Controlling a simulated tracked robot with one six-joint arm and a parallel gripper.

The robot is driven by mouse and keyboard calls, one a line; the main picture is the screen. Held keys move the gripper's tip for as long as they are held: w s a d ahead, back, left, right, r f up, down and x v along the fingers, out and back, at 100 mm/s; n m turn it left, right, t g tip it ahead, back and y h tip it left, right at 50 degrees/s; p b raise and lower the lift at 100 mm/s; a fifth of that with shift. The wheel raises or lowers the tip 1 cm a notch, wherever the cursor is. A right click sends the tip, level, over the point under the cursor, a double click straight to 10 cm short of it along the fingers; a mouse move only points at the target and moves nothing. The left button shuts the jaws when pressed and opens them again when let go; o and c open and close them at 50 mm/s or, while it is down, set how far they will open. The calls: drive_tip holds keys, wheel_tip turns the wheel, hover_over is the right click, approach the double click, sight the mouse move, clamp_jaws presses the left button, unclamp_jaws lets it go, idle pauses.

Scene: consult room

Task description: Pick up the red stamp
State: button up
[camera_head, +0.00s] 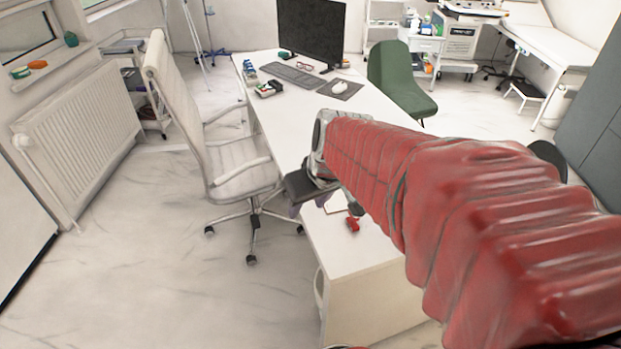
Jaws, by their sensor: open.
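A small red object (352,224), which looks like the red stamp, lies on the near end of the white desk (345,257). My red-sleeved arm reaches in from the right and covers the middle of the desk. My gripper (303,196) is at the desk's left edge, above and to the left of the red object and apart from it. Its dark fingers point left and down. It is open, and I see nothing held in it. The arm passes close behind and to the right of the red object.
A white pad (337,203) lies just behind the red object. A monitor (311,32), keyboard (298,76), mouse (339,86) and small desk items (268,89) stand at the far end. A white office chair (235,170) is left of the desk, a green chair (402,83) behind it.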

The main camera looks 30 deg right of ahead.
drive_tip(key=d+f, duration=0.5)
drive_tip(key=d, duration=0.4)
drive_tip(key=w+d+f+m, duration=0.1)
drive_tip(key=d+f, duration=0.4)
drive_tip(key=d, duration=0.5)
drive_tip(key=shift+w+h, duration=0.15)
drive_tip(key=shift+h, duration=0.15)
drive_tip(key=shift+f, duration=0.1)
hover_over(356, 228)
drive_tip(key=shift+f, duration=3.9)
drive_tip(key=shift+x, duration=2.6)
